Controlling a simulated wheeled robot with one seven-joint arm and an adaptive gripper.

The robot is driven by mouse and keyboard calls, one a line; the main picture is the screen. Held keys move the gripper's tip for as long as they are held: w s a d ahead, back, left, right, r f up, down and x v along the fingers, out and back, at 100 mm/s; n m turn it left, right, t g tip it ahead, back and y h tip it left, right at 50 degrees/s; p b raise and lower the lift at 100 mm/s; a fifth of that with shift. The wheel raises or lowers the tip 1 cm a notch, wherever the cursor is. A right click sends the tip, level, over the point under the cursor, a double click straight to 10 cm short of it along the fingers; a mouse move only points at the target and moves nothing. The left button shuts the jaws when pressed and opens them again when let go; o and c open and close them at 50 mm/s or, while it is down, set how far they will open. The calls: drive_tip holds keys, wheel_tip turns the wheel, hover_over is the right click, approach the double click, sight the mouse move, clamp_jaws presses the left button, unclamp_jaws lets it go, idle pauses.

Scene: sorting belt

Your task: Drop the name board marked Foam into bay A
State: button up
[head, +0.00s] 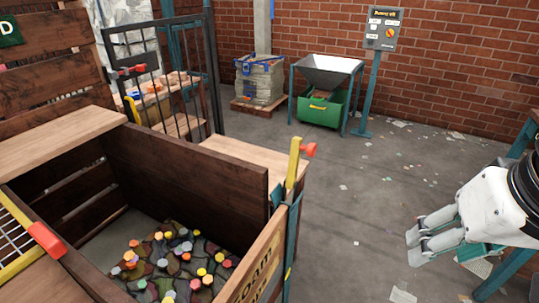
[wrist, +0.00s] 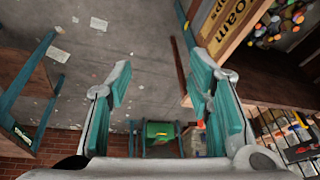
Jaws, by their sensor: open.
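The name board marked Foam (head: 258,270) stands upright on the end of a wooden bay, low in the head view, partly cut off by the picture edge. Only "oam" and part of a second line show. It also shows in the wrist view (wrist: 228,28), at the top right beyond the finger. My gripper (head: 428,242) is open and empty, to the right of the board and apart from it. Its teal-padded fingers also show in the wrist view (wrist: 155,82), with floor between them. I see no letter A, so I cannot tell which bay is A.
The bay's wooden wall (head: 190,180) encloses several coloured pieces on dark lumps. A yellow lever with a red knob (head: 295,162) stands at its corner. A green sign marked D (head: 10,32) is at far left. A hopper (head: 327,72) stands behind; the floor (head: 345,200) between is open.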

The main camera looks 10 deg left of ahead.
drive_tip(key=w+a+f+g+y, duration=0.1)
drive_tip(key=w+a+f+g, duration=0.15)
drive_tip(key=w+a, duration=0.5)
drive_tip(key=m+g+h, duration=0.1)
drive_tip(key=m+h, duration=0.1)
drive_tip(key=m, duration=0.1)
hover_over(248, 274)
drive_tip(key=w, duration=0.2)
drive_tip(key=f, duration=2.3)
drive_tip(key=shift+w+a, duration=0.15)
drive_tip(key=shift+a, duration=0.15)
wheel_tip(248, 274, down, 14)
drive_tip(key=shift+a+r+b, duration=0.1)
drive_tip(key=shift+b, duration=0.75)
clamp_jaws()
